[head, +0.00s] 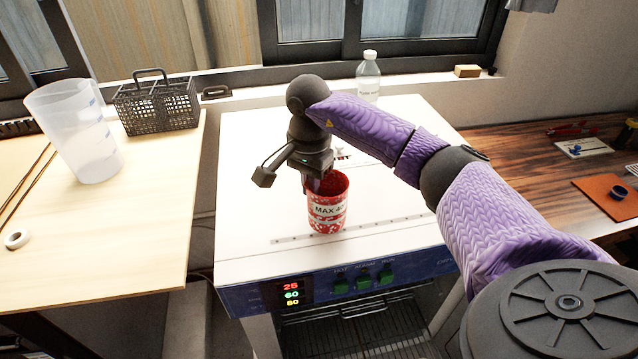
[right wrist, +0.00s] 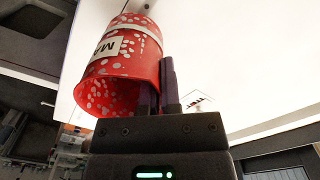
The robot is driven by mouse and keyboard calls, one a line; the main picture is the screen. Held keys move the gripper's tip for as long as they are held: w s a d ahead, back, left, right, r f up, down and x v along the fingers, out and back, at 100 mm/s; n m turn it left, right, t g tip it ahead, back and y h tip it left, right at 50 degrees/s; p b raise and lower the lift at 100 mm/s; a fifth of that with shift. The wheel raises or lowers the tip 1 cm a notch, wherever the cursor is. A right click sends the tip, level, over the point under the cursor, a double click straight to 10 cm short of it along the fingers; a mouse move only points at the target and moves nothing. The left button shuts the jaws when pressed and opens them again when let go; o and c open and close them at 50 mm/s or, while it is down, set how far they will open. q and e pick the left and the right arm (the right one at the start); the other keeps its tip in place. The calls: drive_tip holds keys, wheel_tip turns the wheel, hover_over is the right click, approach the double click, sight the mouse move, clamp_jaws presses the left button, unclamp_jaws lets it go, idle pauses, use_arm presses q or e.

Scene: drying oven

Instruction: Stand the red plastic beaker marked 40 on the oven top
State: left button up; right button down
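The red beaker (head: 327,218) has white speckles and a pale label reading "MAX 4", the rest cut off at its curve. It is upright at the front middle of the white oven top (head: 250,190). I cannot tell whether its base touches the surface. My right gripper (head: 316,182) points down at the beaker's rim. In the right wrist view, its dark fingers (right wrist: 163,88) are close together at the wall of the beaker (right wrist: 120,62), one seemingly inside and one outside. My left gripper is not in view.
The oven's front panel (head: 350,282) has green buttons and a lit display. A clear bottle (head: 368,76) stands behind the oven top. A light table on the left holds a large translucent beaker (head: 78,135) and a black basket (head: 157,105). The oven top's left part is clear.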

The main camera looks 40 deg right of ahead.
wheel_tip(320, 180, down, 3)
drive_tip(key=shift+f, duration=0.1)
drive_tip(key=c, duration=1.3)
unclamp_jaws()
drive_tip(key=shift+f+b, duration=0.1)
drive_tip(key=shift+b, duration=0.2)
drive_tip(key=o, duration=0.5)
wheel_tip(320, 180, up, 12)
drive_tip(key=shift+r+p, duration=0.2)
drive_tip(key=shift+p, duration=1)
